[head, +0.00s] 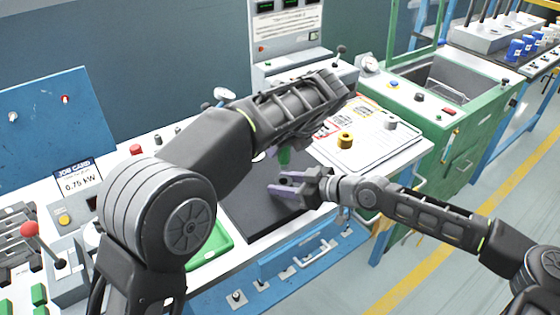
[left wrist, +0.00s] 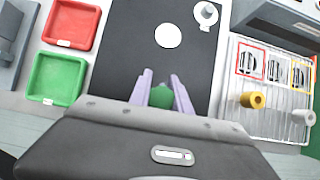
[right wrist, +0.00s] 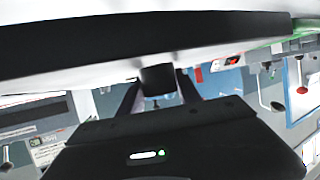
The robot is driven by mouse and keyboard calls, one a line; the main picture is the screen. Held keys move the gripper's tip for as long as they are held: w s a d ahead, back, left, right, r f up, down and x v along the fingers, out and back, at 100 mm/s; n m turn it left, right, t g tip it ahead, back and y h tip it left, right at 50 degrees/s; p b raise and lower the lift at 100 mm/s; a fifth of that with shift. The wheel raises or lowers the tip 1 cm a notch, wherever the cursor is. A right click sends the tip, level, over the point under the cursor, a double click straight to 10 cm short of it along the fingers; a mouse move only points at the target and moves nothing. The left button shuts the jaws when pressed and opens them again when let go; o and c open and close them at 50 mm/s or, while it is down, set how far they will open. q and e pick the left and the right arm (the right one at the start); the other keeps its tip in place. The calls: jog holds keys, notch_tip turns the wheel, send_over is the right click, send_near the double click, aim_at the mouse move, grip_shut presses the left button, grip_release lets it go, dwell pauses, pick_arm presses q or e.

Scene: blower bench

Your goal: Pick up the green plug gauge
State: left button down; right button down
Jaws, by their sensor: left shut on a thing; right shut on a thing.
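The green plug gauge (head: 284,157) is held below my left gripper (head: 277,153), mostly hidden by the arm in the head view. In the left wrist view, its green body (left wrist: 160,97) sits between the two pale purple fingers of my left gripper (left wrist: 161,80), over the dark mat (left wrist: 125,45). My right gripper (head: 281,187) is lower, above the mat's right side, its fingers pointing left. It is shut on a small dark piece (right wrist: 157,80), which shows between its fingers in the right wrist view; what it is, I cannot tell.
A green tray (left wrist: 57,78) and a red tray (left wrist: 72,25) lie left of the mat. A white disc (left wrist: 168,36) lies on the mat. To the right, a white board (head: 370,150) carries a yellow piece (head: 345,140) and a grey piece (head: 390,123). Both grippers are close together.

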pick_arm(q)
notch_tip(320, 180, up, 4)
jog(key=shift+f, duration=0.25)
dwell(0.4)
pick_arm(e)
jog(key=c, duration=0.7)
grip_release()
jog(key=shift+c, duration=0.2)
jog(key=v, duration=1.2)
jog(key=shift+r, duration=0.1)
pick_arm(q)
jog(key=shift+s+d, duration=0.1)
